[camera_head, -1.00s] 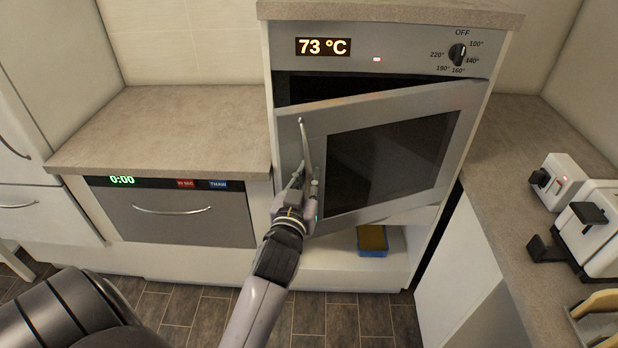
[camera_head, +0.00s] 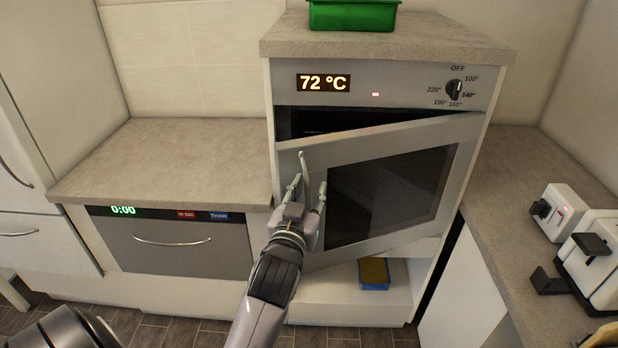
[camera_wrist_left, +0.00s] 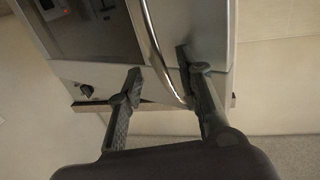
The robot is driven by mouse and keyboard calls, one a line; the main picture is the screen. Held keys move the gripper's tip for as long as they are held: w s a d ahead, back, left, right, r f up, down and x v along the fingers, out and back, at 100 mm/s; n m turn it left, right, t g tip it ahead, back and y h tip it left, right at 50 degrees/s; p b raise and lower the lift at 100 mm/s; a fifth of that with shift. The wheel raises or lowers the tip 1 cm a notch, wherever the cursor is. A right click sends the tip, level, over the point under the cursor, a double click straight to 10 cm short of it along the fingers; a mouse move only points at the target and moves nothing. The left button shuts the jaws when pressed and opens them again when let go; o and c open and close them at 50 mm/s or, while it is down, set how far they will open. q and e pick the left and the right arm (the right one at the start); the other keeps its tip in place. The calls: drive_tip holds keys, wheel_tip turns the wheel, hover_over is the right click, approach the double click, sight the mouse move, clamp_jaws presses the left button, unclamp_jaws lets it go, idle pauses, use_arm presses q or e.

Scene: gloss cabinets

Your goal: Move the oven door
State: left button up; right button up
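The grey oven door (camera_head: 390,200) with its dark window stands ajar, its left side swung out from the oven (camera_head: 410,90). Its upright metal handle (camera_head: 303,165) is near the door's left edge. My left gripper (camera_head: 307,190) is at the handle, covering its lower part. In the left wrist view the two fingers (camera_wrist_left: 163,84) are spread, with the curved handle (camera_wrist_left: 155,45) between them, closer to the right finger. A gap shows between the left finger and the handle. The door's face (camera_wrist_left: 208,35) also shows there. My right gripper is out of view.
A green container (camera_head: 352,14) stands on top of the oven cabinet. Counters flank the oven; the left one (camera_head: 170,160) is bare, and the right one holds a white toaster-like appliance (camera_head: 592,260).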

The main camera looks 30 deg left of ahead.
sight(315, 156)
use_arm(q)
drive_tip(key=r, duration=0.4)
drive_tip(key=shift+a+r, duration=0.2)
drive_tip(key=shift+d+r, duration=0.2)
drive_tip(key=shift+r, duration=0.15)
drive_tip(key=shift+s, duration=0.1)
